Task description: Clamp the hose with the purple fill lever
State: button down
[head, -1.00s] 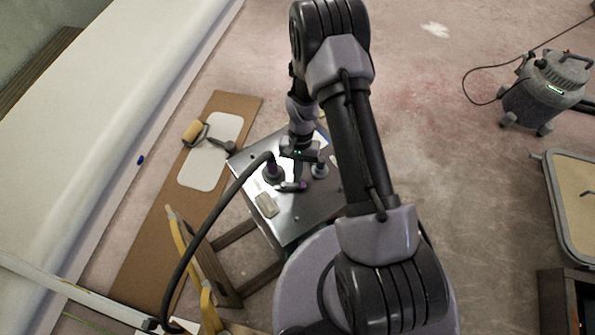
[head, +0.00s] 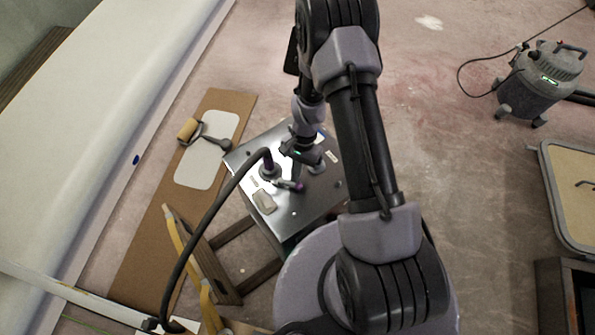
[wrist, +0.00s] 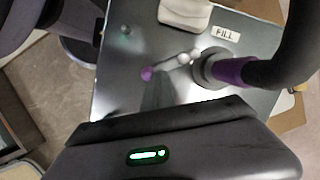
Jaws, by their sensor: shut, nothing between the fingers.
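A black hose (head: 207,218) arches over to a metal-topped stand (head: 309,197) and enters an upright fitting with a purple collar (head: 266,168). The collar also shows in the wrist view (wrist: 229,71), beside a FILL label. A short lever (head: 285,183) with a purple tip lies out from the fitting's base. In the wrist view the lever (wrist: 171,64) is pale and its purple tip (wrist: 147,73) points left, away from the collar. My gripper (head: 297,174) is shut and empty, pointing down close beside the lever. Whether it touches the lever is unclear.
A second fitting (head: 317,160) stands behind my gripper. A pale block (head: 264,201) lies on the plate's near side. Cardboard (head: 150,235) with a roller lies left of the stand. A vacuum (head: 541,80) stands far right, with open floor between.

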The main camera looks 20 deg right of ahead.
jog(key=shift+s+a, duration=0.15)
jog(key=shift+s, duration=0.4)
dwell(1.5)
